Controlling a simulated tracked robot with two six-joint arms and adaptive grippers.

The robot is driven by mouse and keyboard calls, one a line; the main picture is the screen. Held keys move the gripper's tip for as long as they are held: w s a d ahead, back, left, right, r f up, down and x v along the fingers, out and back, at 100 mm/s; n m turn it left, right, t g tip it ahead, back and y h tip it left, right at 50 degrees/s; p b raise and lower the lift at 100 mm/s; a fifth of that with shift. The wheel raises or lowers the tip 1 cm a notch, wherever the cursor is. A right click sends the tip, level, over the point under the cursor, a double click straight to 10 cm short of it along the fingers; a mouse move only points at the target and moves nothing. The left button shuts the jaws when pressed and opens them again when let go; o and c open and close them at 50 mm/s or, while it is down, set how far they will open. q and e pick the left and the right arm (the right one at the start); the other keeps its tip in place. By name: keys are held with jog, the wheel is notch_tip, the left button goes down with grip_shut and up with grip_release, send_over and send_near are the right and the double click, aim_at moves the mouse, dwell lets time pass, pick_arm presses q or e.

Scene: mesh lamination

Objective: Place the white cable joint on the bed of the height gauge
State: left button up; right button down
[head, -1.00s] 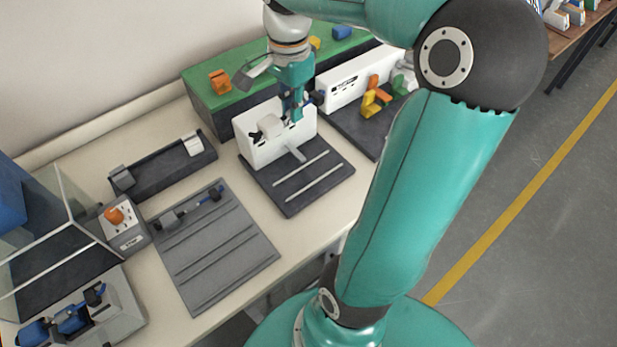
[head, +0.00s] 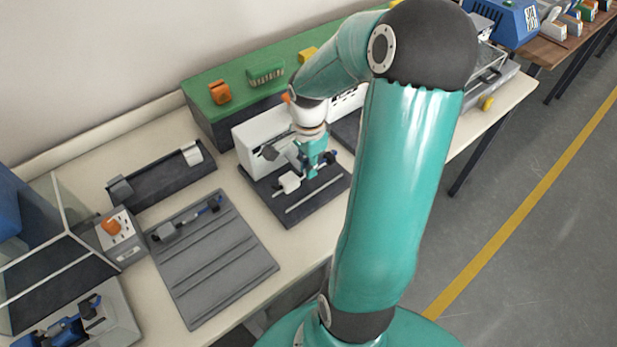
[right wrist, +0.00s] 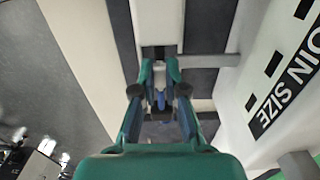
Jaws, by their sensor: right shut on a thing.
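The right gripper (head: 312,165) is shut on a short cable piece. The white cable joint (head: 288,182) sticks out to its left, and a dark blue end (head: 331,157) sticks out to its right. It hangs low over the dark bed (head: 292,213) of the height gauge, in front of its white upright panel (head: 250,140). I cannot tell whether the joint touches the bed. The left gripper is not in view.
A grey grooved mat (head: 225,265) with another cable piece (head: 165,232) lies to the left. Behind it is a dark long fixture (head: 160,180). A green-topped block (head: 205,90) stands behind the gauge. A box with an orange knob (head: 120,235) is left of the mat.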

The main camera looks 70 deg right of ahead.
aim_at(309, 186)
jog(key=shift+f, duration=2.25)
jog(key=shift+f, duration=0.15)
jog(key=c, duration=1.5)
grip_release()
notch_tip(309, 186, up, 12)
jog(key=shift+r, duration=0.15)
